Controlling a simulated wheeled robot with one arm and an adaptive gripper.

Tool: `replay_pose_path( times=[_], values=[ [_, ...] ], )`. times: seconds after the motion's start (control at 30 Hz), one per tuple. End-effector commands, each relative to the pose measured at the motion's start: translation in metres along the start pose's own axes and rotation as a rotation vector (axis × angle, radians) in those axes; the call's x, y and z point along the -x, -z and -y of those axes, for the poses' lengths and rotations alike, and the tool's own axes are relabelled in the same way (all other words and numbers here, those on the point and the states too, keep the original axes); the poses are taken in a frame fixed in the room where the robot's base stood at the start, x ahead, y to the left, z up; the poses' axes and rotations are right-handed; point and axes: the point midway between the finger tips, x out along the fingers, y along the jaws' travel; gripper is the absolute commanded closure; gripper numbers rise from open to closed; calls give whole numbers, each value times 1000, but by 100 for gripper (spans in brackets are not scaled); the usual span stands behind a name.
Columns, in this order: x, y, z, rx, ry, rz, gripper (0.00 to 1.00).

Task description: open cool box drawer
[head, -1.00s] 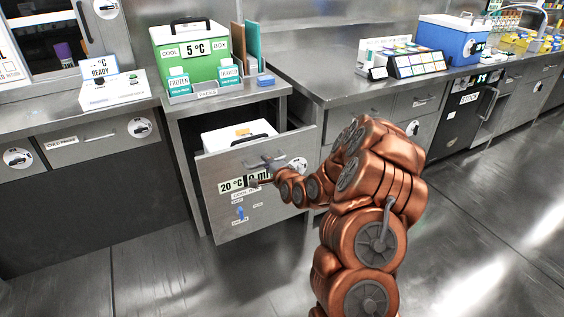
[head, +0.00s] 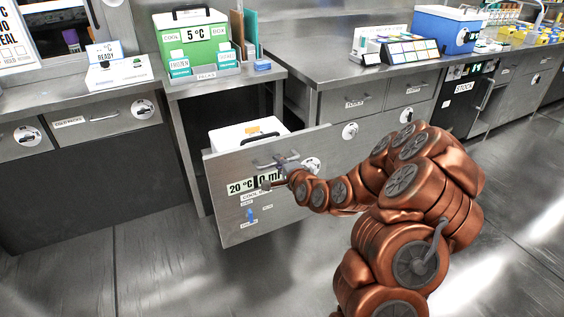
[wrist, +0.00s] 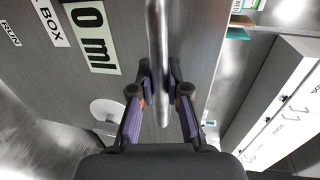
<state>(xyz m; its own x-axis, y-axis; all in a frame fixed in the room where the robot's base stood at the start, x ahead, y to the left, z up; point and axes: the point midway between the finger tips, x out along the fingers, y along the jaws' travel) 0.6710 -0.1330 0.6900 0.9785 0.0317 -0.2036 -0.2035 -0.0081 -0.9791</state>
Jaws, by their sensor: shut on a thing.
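The cool box drawer (head: 285,205) stands well out from under the left bench in the head view, its grey front labelled "20 °C" and "0 ml". A white box with a dark handle (head: 228,139) shows inside it. My gripper (head: 283,170) is at the bar handle (head: 262,164) on the drawer front. In the wrist view, the purple-sided fingers (wrist: 160,92) are shut on the handle (wrist: 157,35), one on each side. The finger contact is partly hidden in the head view by my wrist.
The green cool box (head: 193,42) stands on the bench above the drawer, beside card holders. A blue box (head: 440,32) stands on the right bench. Closed drawers (head: 352,98) lie to the right. The floor (head: 160,265) in front is clear.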

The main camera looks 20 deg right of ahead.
Motion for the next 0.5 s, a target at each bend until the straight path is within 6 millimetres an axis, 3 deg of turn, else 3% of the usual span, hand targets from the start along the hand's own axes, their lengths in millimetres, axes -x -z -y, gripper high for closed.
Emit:
replay_pose_path(
  times=[0.5],
  values=[
    [4, -8, -1, 3, -2, 15, 100]
  ],
)
